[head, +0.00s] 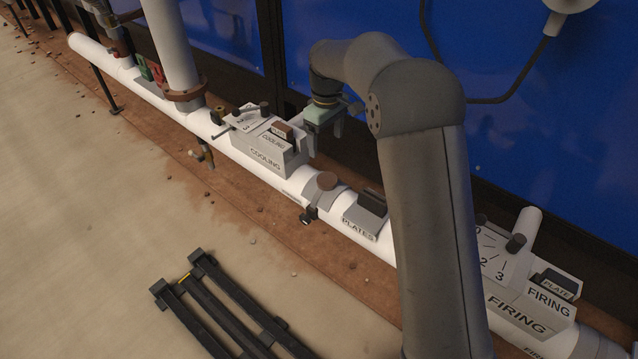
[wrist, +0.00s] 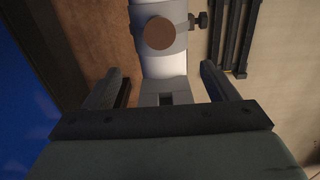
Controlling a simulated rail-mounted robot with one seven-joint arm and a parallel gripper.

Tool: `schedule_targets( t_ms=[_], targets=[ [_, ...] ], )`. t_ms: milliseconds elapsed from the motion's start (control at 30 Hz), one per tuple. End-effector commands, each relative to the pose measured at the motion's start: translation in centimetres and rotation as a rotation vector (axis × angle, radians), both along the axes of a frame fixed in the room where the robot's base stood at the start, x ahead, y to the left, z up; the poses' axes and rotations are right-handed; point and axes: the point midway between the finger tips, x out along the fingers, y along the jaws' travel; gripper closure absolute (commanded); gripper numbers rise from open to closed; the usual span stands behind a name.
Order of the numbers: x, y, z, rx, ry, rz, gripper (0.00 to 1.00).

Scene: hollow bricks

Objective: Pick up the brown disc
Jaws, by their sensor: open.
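The brown disc (head: 327,182) sits on top of a grey collar (head: 322,192) around the white pipe, between the cooling box and the plates block. In the wrist view the disc (wrist: 159,33) lies ahead of the fingertips, roughly centred between their lines. My gripper (head: 325,138) is open and empty, its jaws pointing down above the pipe near the cooling box. In the wrist view its two fingers (wrist: 165,78) are spread wide, with nothing between them touching either one. The disc is apart from the gripper and unobstructed in both views.
The cooling box (head: 265,158) with a brown plate (head: 283,130) stands left of the disc. The plates block (head: 367,215) with a dark plate is to its right. The firing box (head: 530,305) is farther right. A black rack (head: 228,300) lies on the floor.

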Motion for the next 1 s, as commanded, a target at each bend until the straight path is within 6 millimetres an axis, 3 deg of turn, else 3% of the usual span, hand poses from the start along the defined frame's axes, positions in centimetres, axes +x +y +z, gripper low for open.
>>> schedule_targets(
  t_ms=[100, 300, 633, 900, 1000],
  targets=[
    [-0.1, 0.0, -3.2, -0.001, 0.002, 0.0, 0.2],
    [-0.1, 0.0, -6.8, 0.001, 0.001, -0.001, 0.2],
    [-0.2, -0.2, -8.9, 0.001, 0.001, -0.002, 0.2],
    [-0.4, -0.6, -12.8, 0.0, 0.0, 0.0, 0.2],
    [-0.4, -0.6, -13.3, 0.001, -0.001, -0.001, 0.2]
  ],
)
